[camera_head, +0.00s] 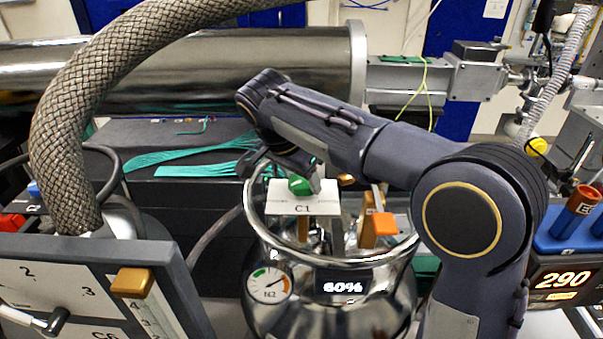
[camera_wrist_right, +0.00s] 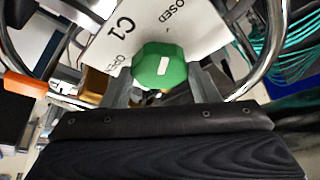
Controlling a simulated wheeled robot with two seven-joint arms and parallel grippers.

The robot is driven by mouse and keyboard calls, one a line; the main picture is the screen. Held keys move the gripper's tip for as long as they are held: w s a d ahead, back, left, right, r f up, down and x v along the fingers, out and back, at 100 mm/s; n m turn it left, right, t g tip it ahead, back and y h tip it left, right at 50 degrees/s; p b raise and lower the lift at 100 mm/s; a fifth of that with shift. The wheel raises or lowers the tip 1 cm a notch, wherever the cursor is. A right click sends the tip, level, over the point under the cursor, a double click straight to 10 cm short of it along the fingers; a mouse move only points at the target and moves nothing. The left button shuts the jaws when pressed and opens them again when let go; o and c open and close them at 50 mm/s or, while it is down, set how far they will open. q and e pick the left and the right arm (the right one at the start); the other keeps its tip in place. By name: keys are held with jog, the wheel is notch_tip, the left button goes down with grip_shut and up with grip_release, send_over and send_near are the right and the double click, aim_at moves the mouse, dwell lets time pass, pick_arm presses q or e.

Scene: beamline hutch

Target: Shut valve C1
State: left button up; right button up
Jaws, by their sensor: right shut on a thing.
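Valve C1 has a green knob (camera_head: 301,186) with a white mark, set in front of a white plate (camera_head: 302,205) lettered C1. It sits over a shiny metal vessel (camera_head: 330,303) with a ring rail. My right gripper (camera_head: 316,183) reaches in from the right and is shut on the green knob. In the right wrist view the green knob (camera_wrist_right: 160,69) is between the two fingers, and the plate (camera_wrist_right: 128,30) shows C1 and part of the word CLOSED. My left gripper is not in view.
An orange block (camera_head: 384,224) stands right of the C1 plate, inside the ring rail (camera_head: 370,262). A gauge (camera_head: 268,284) and a 60% display (camera_head: 343,287) are on the vessel's front. A thick braided hose (camera_head: 62,130) and a panel (camera_head: 85,290) occupy the left.

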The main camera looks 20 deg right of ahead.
jog(key=shift+m, duration=0.3)
dwell(0.4)
jog(key=o, duration=1)
jog(key=v, duration=0.8)
jog(key=shift+w, duration=0.15)
jog(key=shift+f, duration=0.15)
